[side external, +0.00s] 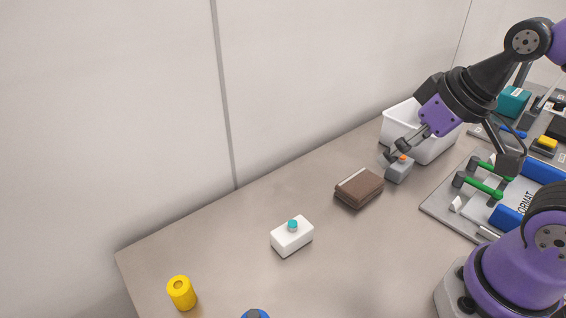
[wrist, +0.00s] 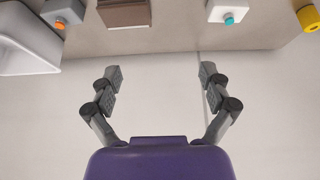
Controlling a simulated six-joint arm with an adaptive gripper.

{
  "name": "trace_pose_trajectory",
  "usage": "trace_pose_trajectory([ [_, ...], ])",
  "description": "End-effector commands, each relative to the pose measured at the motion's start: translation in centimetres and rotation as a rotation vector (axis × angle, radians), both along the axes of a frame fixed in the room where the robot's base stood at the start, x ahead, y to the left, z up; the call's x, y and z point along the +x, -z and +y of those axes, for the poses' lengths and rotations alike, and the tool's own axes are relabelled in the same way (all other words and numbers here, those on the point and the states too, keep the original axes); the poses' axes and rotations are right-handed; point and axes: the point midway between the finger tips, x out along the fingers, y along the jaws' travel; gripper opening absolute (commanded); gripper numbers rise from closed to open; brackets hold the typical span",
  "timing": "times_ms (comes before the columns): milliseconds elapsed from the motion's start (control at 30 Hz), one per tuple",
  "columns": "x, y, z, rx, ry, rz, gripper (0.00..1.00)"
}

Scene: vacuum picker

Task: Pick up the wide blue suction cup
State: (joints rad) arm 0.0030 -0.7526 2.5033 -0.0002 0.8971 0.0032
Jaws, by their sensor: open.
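A blue rounded thing with a dark top (side external: 255,314) shows at the bottom edge of the side view. It is mostly cut off, so I cannot tell whether it is the wide blue suction cup. It does not show in the wrist view. My gripper (side external: 392,155) is up at the right, far from it, in front of the white bin. In the wrist view my gripper (wrist: 160,74) has its two fingers spread wide. Nothing is between them but the bare wall and table edge behind.
A white bin (side external: 437,150), grey block with orange button (side external: 399,173), brown block (side external: 358,190), white block with teal button (side external: 291,238) and yellow cylinder (side external: 181,293) stand on the table. A tray (side external: 436,209) with tools lies right. The table between the blocks is clear.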

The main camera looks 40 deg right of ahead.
Motion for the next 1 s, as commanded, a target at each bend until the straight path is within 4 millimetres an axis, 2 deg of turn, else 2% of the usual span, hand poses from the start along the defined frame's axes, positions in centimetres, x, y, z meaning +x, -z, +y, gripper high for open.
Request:
trace_pose_trajectory([
  [333,0.1,-0.1,0.2,0.003,-0.004,0.004,0.87],
  [467,1.1,-0.3,1.7,0.048,0.017,0.048,0.87],
  [567,2.6,-0.5,4.9,0.115,0.066,0.129,0.87],
  [733,4.6,0.7,13.2,0.186,0.215,0.310,0.87],
  [900,3.9,3.6,21.2,0.170,0.378,0.433,0.87],
  [1000,2.8,5.1,24.3,0.149,0.450,0.465,0.87],
])
